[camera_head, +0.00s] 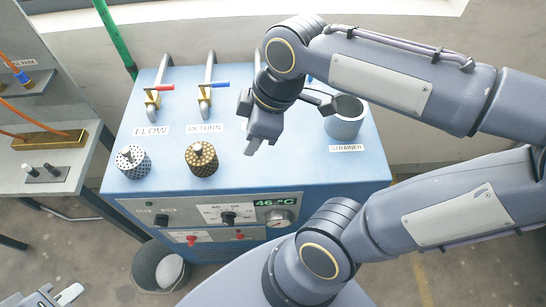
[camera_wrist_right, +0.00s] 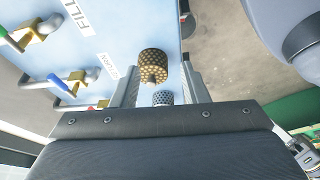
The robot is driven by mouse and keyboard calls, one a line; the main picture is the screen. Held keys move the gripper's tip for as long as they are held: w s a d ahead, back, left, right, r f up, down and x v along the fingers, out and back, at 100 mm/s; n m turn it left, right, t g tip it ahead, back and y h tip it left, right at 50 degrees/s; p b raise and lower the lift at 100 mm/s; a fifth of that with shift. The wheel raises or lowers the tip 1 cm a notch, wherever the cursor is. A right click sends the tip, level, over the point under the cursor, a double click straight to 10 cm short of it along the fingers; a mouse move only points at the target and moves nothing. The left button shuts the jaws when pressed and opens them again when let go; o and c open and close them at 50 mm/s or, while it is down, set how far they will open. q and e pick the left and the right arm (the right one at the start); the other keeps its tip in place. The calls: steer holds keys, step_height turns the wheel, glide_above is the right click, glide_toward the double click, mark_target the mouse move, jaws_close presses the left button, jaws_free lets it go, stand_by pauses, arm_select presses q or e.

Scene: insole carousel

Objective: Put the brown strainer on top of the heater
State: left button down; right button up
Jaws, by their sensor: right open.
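The brown strainer (camera_head: 201,158), a short perforated cylinder with a knob on top, stands upright on the heater's blue top (camera_head: 290,168), near its front edge. In the right wrist view the brown strainer (camera_wrist_right: 153,62) appears beyond my fingers, in line with the gap between them. My right gripper (camera_head: 253,145) is open and empty, above the heater top and to the right of the brown strainer, apart from it. My left gripper (camera_head: 68,296) shows only partly at the bottom left, far from the strainer, and its opening cannot be made out.
A silver perforated strainer (camera_head: 132,161) stands left of the brown one. A grey cup (camera_head: 345,122) labelled STRAINER stands at the right. Red (camera_head: 158,88) and blue (camera_head: 207,86) valve handles rise behind. A dark bucket (camera_head: 150,268) is on the floor.

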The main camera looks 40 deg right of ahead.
steer(key=s+f+m+t+y, duration=0.1)
steer(key=s+f+m, duration=0.3)
steer(key=m, duration=0.8)
steer(key=shift+s+d+f+t, duration=0.2)
steer(key=shift+s+d+t, duration=0.15)
steer(key=shift+s+t, duration=0.5)
